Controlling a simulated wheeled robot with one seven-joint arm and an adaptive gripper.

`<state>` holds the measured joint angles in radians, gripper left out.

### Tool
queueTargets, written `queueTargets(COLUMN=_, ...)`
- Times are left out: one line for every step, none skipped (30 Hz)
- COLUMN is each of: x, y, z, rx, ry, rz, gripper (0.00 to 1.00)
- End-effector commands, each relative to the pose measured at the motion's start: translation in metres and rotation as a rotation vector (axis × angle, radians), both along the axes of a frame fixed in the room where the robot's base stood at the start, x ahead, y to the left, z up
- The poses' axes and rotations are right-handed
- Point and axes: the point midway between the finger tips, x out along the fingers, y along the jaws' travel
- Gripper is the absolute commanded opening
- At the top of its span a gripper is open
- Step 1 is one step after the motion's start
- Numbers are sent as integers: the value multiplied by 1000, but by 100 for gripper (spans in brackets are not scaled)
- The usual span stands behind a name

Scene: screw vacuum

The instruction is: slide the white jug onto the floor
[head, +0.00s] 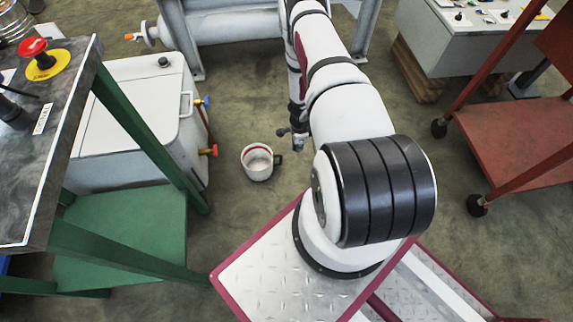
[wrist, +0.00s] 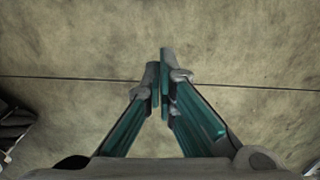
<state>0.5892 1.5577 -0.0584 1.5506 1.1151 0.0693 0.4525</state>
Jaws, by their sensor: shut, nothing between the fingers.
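The white jug (head: 257,162) stands upright on the floor in the head view, with a dark handle on its right side and a dark red band at its rim. My gripper (head: 299,142) is mostly hidden behind my arm in the head view, with a small part showing to the right of the jug and apart from it. In the wrist view my gripper (wrist: 161,82) is shut and empty, its teal fingers together over bare floor. The jug is not in the wrist view.
A white machine (head: 135,120) with blue and red valves stands left of the jug. A workbench (head: 45,150) with a green frame and shelf (head: 120,240) is at the left. A red cart (head: 520,135) is at the right. The floor (head: 235,115) around the jug is clear.

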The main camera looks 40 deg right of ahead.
Motion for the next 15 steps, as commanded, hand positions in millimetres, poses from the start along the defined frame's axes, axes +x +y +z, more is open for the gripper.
queueTargets(x=-3, y=-1, z=-6, rx=-1, ry=3, rz=-7, gripper=0)
queueTargets(x=-4, y=-1, z=-8, rx=-3, ry=4, rz=-9, gripper=0)
queueTargets(x=-4, y=-1, z=-11, rx=-2, ry=5, rz=-11, gripper=0)
queueTargets(x=-4, y=0, z=-14, rx=-2, ry=5, rz=-10, gripper=0)
queueTargets(x=-4, y=0, z=-16, rx=-2, ry=5, rz=-10, gripper=0)
queueTargets(x=-4, y=0, z=-21, rx=-2, ry=5, rz=-9, gripper=0)
queueTargets(x=-4, y=0, z=-26, rx=-1, ry=6, rz=-9, gripper=0)
queueTargets(x=-4, y=0, z=-31, rx=-1, ry=6, rz=-8, gripper=0)
queueTargets(x=-4, y=0, z=-39, rx=-2, ry=6, rz=-8, gripper=0)
queueTargets(x=-4, y=0, z=-45, rx=-2, ry=6, rz=-8, gripper=0)
queueTargets(x=-4, y=0, z=-51, rx=-2, ry=5, rz=-9, gripper=0)
queueTargets(x=-5, y=0, z=-60, rx=-3, ry=7, rz=-8, gripper=0)
queueTargets(x=-5, y=0, z=-66, rx=-3, ry=7, rz=-8, gripper=0)
queueTargets(x=-4, y=0, z=-71, rx=-2, ry=5, rz=-7, gripper=0)
queueTargets(x=-4, y=1, z=-79, rx=-1, ry=6, rz=-6, gripper=0)
